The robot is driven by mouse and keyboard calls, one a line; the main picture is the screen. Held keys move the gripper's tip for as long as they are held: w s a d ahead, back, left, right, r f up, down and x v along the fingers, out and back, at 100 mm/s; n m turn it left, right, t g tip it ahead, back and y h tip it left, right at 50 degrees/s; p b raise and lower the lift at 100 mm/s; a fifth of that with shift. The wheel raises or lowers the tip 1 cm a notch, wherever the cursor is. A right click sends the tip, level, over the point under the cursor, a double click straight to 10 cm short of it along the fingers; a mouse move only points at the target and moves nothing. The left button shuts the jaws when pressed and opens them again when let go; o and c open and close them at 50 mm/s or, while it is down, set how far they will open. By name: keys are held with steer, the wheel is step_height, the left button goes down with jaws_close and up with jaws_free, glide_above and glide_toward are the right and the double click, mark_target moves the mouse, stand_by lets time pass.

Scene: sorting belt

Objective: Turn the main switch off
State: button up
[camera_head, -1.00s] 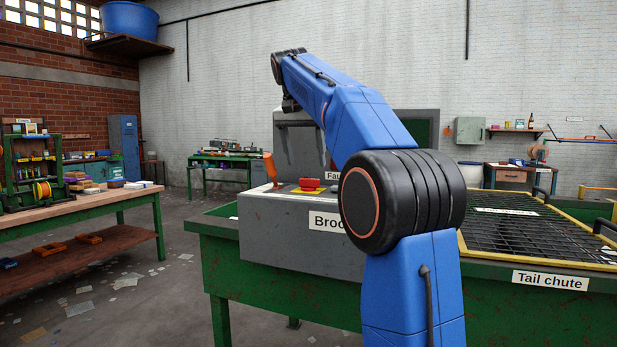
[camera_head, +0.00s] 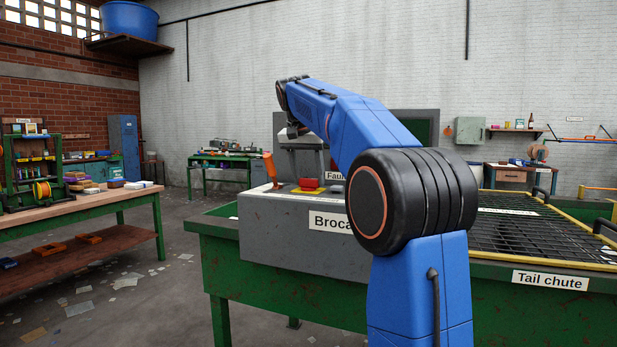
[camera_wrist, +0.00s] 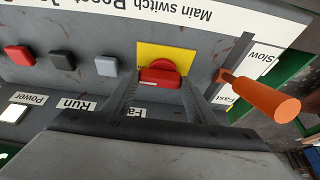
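The main switch (camera_wrist: 161,76) is a red rotary knob on a yellow plate (camera_wrist: 180,57), on the grey control box (camera_head: 275,228). Its red grip bar lies crosswise in the wrist view. In the head view the red switch (camera_head: 308,184) sits on top of the box, near the orange lever. My gripper (camera_wrist: 160,88) is open, its two dark fingers reaching down on either side of the red knob. I cannot tell whether they touch it.
An orange-handled lever (camera_wrist: 265,97) stands close to the right finger in the wrist view. Red (camera_wrist: 19,55), black (camera_wrist: 62,60) and grey (camera_wrist: 107,66) buttons are in a row to the left. The tail chute's mesh (camera_head: 520,225) lies right of my arm.

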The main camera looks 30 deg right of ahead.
steer(key=shift+n, duration=0.3)
steer(key=shift+c, duration=0.4)
steer(key=n, duration=0.1)
steer(key=n+t+y, duration=0.1)
steer(key=n, duration=0.1)
steer(key=shift+s+d+n, duration=0.1)
steer(key=shift+d+n, duration=0.1)
steer(key=shift+n, duration=0.1)
steer(key=n+y, duration=0.1)
steer(key=n, duration=0.1)
steer(key=n+y, duration=0.1)
steer(key=n, duration=0.1)
steer(key=shift+d+n+t, duration=0.15)
steer(key=shift+n+t, duration=0.15)
steer(key=shift+t, duration=0.1)
steer(key=n+y, duration=0.1)
steer(key=n, duration=0.3)
steer(key=shift+d+y, duration=0.15)
steer(key=shift+y, duration=0.25)
steer(key=shift+w+d+n+g+y, duration=0.15)
steer(key=shift+n+g+y, duration=0.2)
steer(key=shift+n, duration=0.9)
steer(key=shift+w+a+n+g+y, duration=0.15)
steer(key=shift+n+y, duration=0.3)
steer(key=shift+n, duration=0.8)
steer(key=shift+d, duration=0.1)
steer(key=o, duration=1.1)
steer(key=shift+c, duration=0.2)
